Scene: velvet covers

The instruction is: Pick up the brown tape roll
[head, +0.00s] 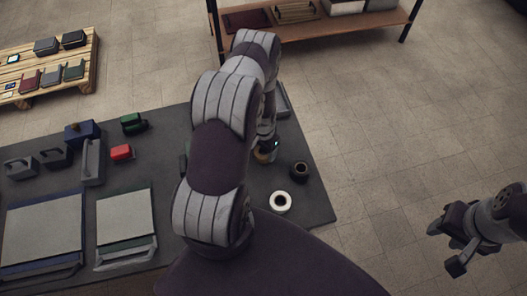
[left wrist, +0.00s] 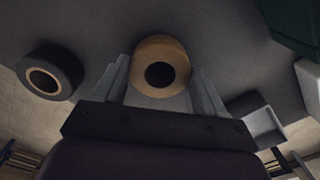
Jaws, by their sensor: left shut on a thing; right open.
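The brown tape roll (left wrist: 160,44) sits between the two grey fingers of my left gripper in the left wrist view, with its dark hole facing the camera. My left gripper (head: 267,149) is shut on it over the right part of the dark table. In the head view the roll is mostly hidden by the gripper and arm. I cannot tell whether the roll still touches the table. My right gripper (head: 452,245) is open and empty, off to the right, clear of the table.
A black tape roll (head: 299,165) and a white tape roll (head: 280,210) lie near the left gripper. The dark table (head: 318,208) also holds a red block (head: 121,152), a green thing (head: 132,123) and grey-topped folders (head: 125,225) at left. Open floor lies right of the table.

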